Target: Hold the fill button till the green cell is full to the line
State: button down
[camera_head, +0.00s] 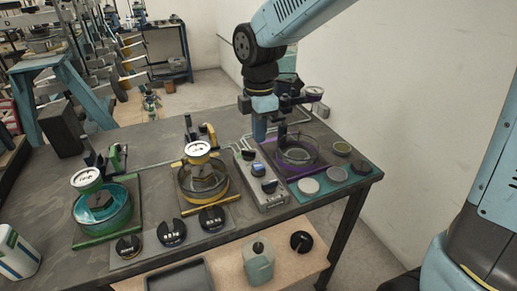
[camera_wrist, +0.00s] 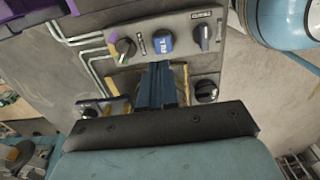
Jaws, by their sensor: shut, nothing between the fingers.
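The green cell (camera_head: 108,222) is a round clear vessel with a green rim and teal liquid inside, at the left of the bench. Its fill line cannot be made out. The fill button (camera_wrist: 163,42) is a blue square marked FILL on the grey control box (camera_wrist: 190,58); in the head view the button (camera_head: 259,169) sits mid-box. My gripper (camera_head: 259,138) points down above the box. In the wrist view my gripper's fingers (camera_wrist: 158,68) are shut and empty, with tips just below the button in the picture. Contact cannot be told.
A yellow cell (camera_head: 187,196) and a purple cell (camera_head: 317,163) stand on the bench. Dark knobs (camera_wrist: 205,36) flank the button closely. Pipes run from the box.

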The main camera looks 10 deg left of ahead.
jog(key=shift+r, duration=2.2)
jog(key=s+d+r+m+t, duration=0.1)
jog(key=d+r+m, duration=0.2)
jog(key=d+m, duration=0.4)
jog(key=s+d+r+m+t, duration=0.1)
jog(key=d+r+m+t, duration=0.2)
jog(key=d, duration=0.7)
jog(key=s+d+m+t, duration=0.1)
jog(key=s+d+m, duration=0.8)
jog(key=d+m, duration=0.5)
jog(key=shift+d+r+m, duration=0.15)
jog(key=shift+r+m, duration=0.05)
jog(key=shift+m, duration=0.1)
